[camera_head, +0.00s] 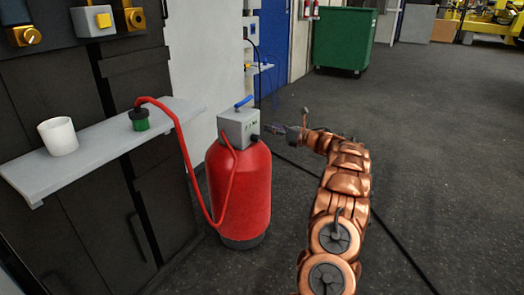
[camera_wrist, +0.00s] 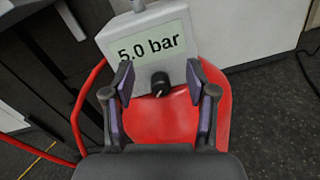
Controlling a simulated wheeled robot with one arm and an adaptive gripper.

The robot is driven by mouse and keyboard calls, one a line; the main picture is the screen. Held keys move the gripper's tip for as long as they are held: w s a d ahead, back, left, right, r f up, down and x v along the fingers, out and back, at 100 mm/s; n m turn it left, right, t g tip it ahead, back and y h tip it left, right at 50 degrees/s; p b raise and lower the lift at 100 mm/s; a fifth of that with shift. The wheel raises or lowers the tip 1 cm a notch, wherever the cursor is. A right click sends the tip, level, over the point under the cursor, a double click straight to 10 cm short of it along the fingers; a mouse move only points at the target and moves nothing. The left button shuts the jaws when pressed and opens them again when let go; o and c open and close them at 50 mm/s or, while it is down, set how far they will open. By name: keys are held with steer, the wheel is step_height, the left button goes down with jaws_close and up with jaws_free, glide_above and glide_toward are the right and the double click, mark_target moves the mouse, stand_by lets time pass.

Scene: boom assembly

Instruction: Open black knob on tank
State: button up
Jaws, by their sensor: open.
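The red tank (camera_head: 240,192) stands on the floor and carries a grey box (camera_head: 238,127) with a blue lever on top. In the wrist view the box (camera_wrist: 150,38) reads "5.0 bar". The black knob (camera_wrist: 160,82) is on the lower part of that face, with a light mark on it. In the head view the knob (camera_head: 255,138) is a small dark spot on the box's right side. My gripper (camera_wrist: 160,88) is open, with one finger on each side of the knob in the wrist view. In the head view my gripper (camera_head: 276,129) is just right of the box; I cannot tell whether it touches the knob.
A red hose (camera_head: 183,160) runs from the tank to a green and black fitting (camera_head: 139,120) on the grey shelf (camera_head: 95,150). A white cup (camera_head: 58,136) stands there too. A black cable (camera_head: 395,240) lies on the floor. Open floor is to the right.

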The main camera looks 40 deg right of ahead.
mark_target(259, 138)
steer(key=s+f+n+y+b, duration=0.1)
steer(key=s+f+n+y, duration=0.15)
steer(key=f, duration=0.35)
steer(key=shift+g+h, duration=0.3)
steer(key=shift+h, duration=0.15)
steer(key=shift+b+x, duration=0.95)
steer(key=shift+x, duration=2.5)
steer(key=shift+a+r, duration=0.1)
steer(key=shift+a, duration=0.05)
jaws_close()
